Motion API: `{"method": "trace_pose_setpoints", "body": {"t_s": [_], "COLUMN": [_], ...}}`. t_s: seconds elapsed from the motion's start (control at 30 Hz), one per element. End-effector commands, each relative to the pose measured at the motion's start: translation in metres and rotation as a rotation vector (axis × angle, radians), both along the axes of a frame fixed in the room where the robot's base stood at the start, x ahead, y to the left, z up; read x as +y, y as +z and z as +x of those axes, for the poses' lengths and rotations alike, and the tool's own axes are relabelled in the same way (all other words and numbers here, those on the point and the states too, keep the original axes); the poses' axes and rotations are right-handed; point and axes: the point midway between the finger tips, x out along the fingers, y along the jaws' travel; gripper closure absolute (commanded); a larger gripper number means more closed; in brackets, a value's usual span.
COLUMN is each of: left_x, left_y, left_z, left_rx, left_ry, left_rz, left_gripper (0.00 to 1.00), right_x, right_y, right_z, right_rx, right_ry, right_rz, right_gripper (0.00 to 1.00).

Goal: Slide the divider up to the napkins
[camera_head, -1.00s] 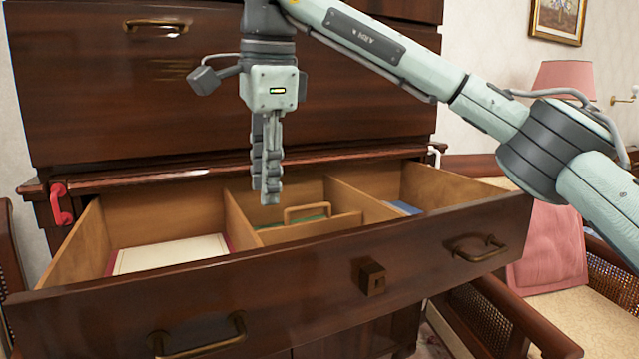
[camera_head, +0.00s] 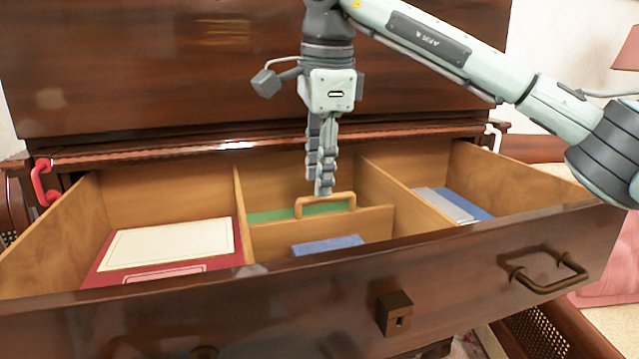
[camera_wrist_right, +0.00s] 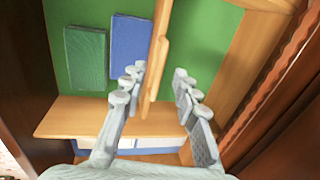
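The divider (camera_head: 372,222) is a wooden cross board with a raised loop handle (camera_head: 326,202) in the middle compartment of the open drawer. It also shows edge-on in the wrist view (camera_wrist_right: 158,45). My right gripper (camera_head: 324,190) points down at the handle; in the wrist view its open fingers (camera_wrist_right: 160,76) are on either side of the divider, with no clear grip. A flat blue piece (camera_head: 327,245), possibly a napkin, lies in front of the divider; the wrist view shows it beside a green piece (camera_wrist_right: 85,58). My left gripper is not in view.
The left compartment holds a cream and red flat item (camera_head: 170,243). The right compartment holds blue and grey flat items (camera_head: 452,204). Fixed wooden walls (camera_head: 405,195) flank the middle compartment. The drawer front (camera_head: 250,310) has a brass handle (camera_head: 548,275).

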Motion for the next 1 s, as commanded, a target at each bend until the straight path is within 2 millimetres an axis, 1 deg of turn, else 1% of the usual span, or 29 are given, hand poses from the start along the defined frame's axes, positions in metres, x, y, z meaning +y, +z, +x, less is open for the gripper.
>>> {"method": "trace_pose_setpoints", "body": {"t_s": [0.03, 0.1, 0.2, 0.5, 0.73, 0.77, 1.0], "left_x": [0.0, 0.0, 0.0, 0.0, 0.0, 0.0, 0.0], "left_y": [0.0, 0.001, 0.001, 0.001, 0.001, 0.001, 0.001], "left_z": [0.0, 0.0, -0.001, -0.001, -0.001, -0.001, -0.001], "left_rx": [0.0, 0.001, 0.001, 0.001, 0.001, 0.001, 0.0], "left_ry": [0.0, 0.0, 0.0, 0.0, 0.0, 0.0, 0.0], "left_rz": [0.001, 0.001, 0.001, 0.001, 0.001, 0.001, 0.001], "left_gripper": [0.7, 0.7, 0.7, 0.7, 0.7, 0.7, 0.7], "right_x": [0.0, 0.001, 0.001, 0.001, 0.001, 0.002, 0.002], "right_y": [-0.008, -0.015, -0.021, -0.024, -0.023, -0.023, -0.023], "right_z": [0.001, 0.003, 0.004, 0.005, 0.004, 0.004, 0.004], "right_rx": [0.001, 0.001, 0.0, -0.001, -0.001, -0.001, -0.001], "right_ry": [0.0, 0.0, -0.001, -0.001, 0.0, 0.0, 0.0], "right_rz": [0.001, 0.001, 0.0, 0.0, 0.0, 0.0, 0.0], "right_gripper": [0.7, 0.7, 0.7, 0.7, 0.99, 1.0, 1.0]}}
